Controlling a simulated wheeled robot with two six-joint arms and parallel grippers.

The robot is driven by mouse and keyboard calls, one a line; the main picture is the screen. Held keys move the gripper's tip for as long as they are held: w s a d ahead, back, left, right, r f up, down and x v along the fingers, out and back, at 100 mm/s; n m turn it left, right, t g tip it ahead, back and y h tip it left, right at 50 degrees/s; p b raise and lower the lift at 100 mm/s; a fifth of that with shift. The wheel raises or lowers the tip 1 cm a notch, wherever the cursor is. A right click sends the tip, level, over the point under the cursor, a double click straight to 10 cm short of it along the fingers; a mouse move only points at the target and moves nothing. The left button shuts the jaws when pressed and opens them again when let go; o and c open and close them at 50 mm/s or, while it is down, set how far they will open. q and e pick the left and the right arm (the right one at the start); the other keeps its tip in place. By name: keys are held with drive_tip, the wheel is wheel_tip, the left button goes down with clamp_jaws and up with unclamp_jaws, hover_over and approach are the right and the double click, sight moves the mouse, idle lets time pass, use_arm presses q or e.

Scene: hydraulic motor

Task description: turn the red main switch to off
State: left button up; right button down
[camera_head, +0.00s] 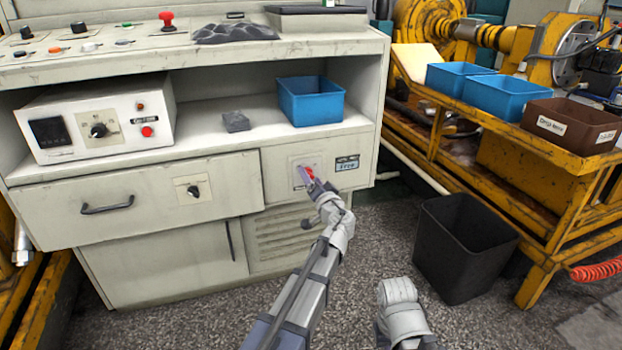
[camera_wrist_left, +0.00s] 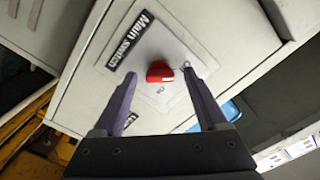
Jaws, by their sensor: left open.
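The red main switch (camera_head: 308,172) is a small red knob on a pale plate on the right front panel of the grey cabinet. In the left wrist view the red knob (camera_wrist_left: 160,72) shows large, with a "Main switch" label beside it and small lettering near it on the plate. My left gripper (camera_head: 306,176) is at the knob. In the left wrist view my left gripper (camera_wrist_left: 158,90) is open, one finger on each side of the knob with gaps. I cannot tell whether it touches the knob. My right gripper is not in view; only part of that arm shows.
A black rotary switch (camera_head: 194,191) is on the drawer front to the left. A blue bin (camera_head: 311,101) and a small grey block (camera_head: 236,122) stand on the shelf above. A black waste bin (camera_head: 466,246) stands on the floor at right, near a yellow workbench frame (camera_head: 500,165).

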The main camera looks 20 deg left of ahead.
use_arm(q)
drive_tip(key=v, duration=0.7)
drive_tip(key=shift+s, duration=0.15)
drive_tip(key=s+d+f+n+g+h+p, duration=0.1)
drive_tip(key=s+f+g+p, duration=0.25)
drive_tip(key=s, duration=0.35)
drive_tip(key=s+d+f+g+h+p, duration=0.1)
drive_tip(key=s+f+g+h+p, duration=0.1)
drive_tip(key=s+f+g+p, duration=0.25)
drive_tip(key=s+d+m+g+h+p, duration=0.25)
drive_tip(key=s+d+g, duration=0.2)
drive_tip(key=s, duration=0.45)
drive_tip(key=s+d+m+g+h+p, duration=0.1)
drive_tip(key=s+d+g+h+p, duration=0.25)
drive_tip(key=s+d, duration=0.45)
wheel_tip(320, 180, up, 37)
drive_tip(key=s+a+p, duration=0.1)
drive_tip(key=a+p, duration=0.1)
drive_tip(key=p, duration=3.5)
drive_tip(key=shift+n+t, duration=0.35)
drive_tip(key=shift+t, duration=0.05)
drive_tip(key=shift+s, duration=0.1)
